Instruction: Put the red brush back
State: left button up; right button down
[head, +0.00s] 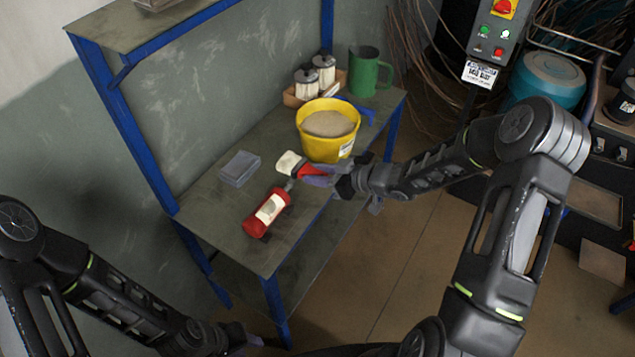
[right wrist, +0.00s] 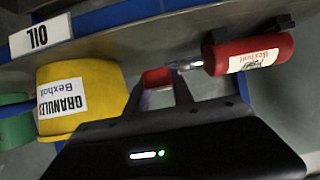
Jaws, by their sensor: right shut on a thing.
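The red brush (head: 308,170) has a red handle and a pale bristle end. It is at the near edge of the workbench, just in front of the yellow bucket. My right gripper (head: 322,176) is shut on its red handle; I cannot tell whether the bristles touch the bench top. In the right wrist view a red part of the brush (right wrist: 157,78) shows between the fingers. My left gripper (head: 242,337) is low at the bottom, away from the bench; its fingers are too dark to read.
On the blue-framed workbench (head: 215,205) stand a yellow bucket (head: 341,147) of granules, a green jug (head: 366,72) and two jars (head: 314,76) in a tray.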

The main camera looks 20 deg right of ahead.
aim_at(318, 191)
jog(key=shift+f, duration=1.8)
jog(key=shift+f, duration=0.1)
jog(key=c, duration=1.1)
grip_release()
jog(key=v, duration=1.2)
